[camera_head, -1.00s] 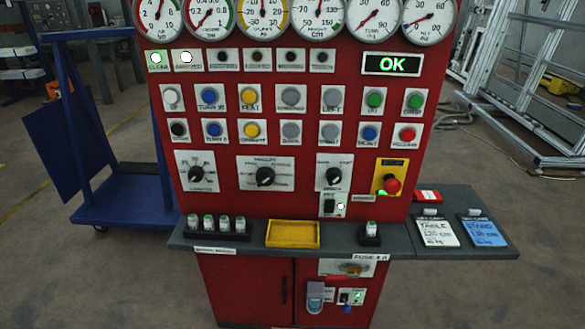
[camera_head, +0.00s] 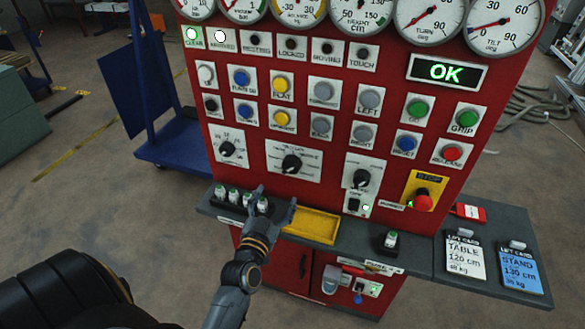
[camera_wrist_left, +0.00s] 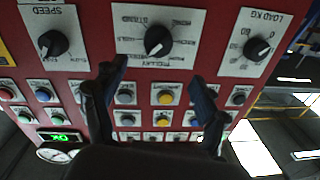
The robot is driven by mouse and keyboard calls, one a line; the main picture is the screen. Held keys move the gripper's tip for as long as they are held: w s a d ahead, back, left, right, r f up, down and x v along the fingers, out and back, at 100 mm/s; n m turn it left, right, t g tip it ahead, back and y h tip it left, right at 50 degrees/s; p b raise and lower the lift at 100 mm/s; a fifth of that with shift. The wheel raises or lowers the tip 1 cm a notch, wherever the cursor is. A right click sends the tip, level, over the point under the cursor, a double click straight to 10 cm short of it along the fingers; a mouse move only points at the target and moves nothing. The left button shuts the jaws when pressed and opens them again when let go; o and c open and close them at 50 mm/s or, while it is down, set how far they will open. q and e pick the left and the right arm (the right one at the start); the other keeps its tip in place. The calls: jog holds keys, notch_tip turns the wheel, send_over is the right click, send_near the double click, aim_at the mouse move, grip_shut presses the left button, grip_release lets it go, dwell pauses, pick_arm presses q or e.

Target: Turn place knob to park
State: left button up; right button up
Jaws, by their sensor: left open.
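A black middle knob (camera_head: 292,162) sits on a wide white plate on the red panel, its pointer turned at a slant. It also shows upside down in the left wrist view (camera_wrist_left: 158,41). Its small lettering is too blurred to read surely as the place knob. My left gripper (camera_head: 274,199) is open and empty in the head view, below this knob and over the shelf's edge. In the left wrist view its fingers (camera_wrist_left: 160,75) are spread, with the knob between and beyond them, apart from both. My right gripper is not in view.
A load knob (camera_head: 227,149) and a speed knob (camera_head: 361,178) flank the middle one. Push buttons fill the panel above. On the grey shelf (camera_head: 352,241) stand small white-topped plugs, a yellow tray (camera_head: 312,226) and cards. A red stop button (camera_head: 422,202) is at right.

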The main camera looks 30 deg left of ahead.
aim_at(289, 171)
pick_arm(q)
jog(key=p+x, duration=0.1)
jog(key=x, duration=1)
jog(key=shift+d+f, duration=0.1)
jog(key=shift+d, duration=0.05)
jog(key=c, duration=1.2)
